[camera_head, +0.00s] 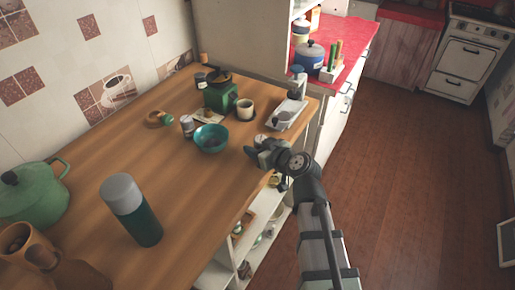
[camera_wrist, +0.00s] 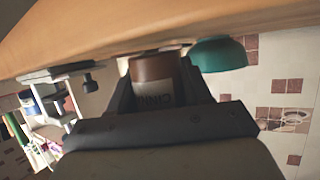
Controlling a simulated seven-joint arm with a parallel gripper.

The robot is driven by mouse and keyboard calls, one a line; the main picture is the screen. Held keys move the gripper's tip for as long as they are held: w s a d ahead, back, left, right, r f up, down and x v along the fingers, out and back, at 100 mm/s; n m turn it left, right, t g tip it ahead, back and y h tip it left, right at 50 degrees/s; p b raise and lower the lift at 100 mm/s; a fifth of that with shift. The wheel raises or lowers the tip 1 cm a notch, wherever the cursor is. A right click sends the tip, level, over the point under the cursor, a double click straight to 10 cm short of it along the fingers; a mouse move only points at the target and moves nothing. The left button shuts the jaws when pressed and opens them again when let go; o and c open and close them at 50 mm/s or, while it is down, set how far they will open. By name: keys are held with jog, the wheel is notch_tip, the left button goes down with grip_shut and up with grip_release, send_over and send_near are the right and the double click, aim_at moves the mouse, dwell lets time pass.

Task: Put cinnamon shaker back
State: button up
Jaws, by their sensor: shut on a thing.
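My gripper (camera_head: 258,149) is over the right edge of the wooden counter, shut on the cinnamon shaker. In the wrist view the shaker (camera_wrist: 153,92) sits between the two fingers (camera_wrist: 157,84); it has a brown part and a pale label with dark letters, partly readable, that appear upside down. In the head view the fingers hide most of the shaker. A pale grey tray or rack (camera_head: 286,121) stands just beyond the gripper on the counter. I cannot tell whether the shaker touches the counter.
A teal bowl (camera_head: 211,139) is left of the gripper, with another small shaker (camera_head: 187,126) beside it. A green grinder (camera_head: 220,96) and a cup (camera_head: 245,109) stand behind. A green flask (camera_head: 132,209) and pot (camera_head: 32,196) are at left. Open shelves (camera_head: 240,250) lie below the edge.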

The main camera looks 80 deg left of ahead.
jog(key=shift+f, duration=0.35)
jog(key=o, duration=1.1)
jog(key=shift+f, duration=0.1)
jog(key=v, duration=1.2)
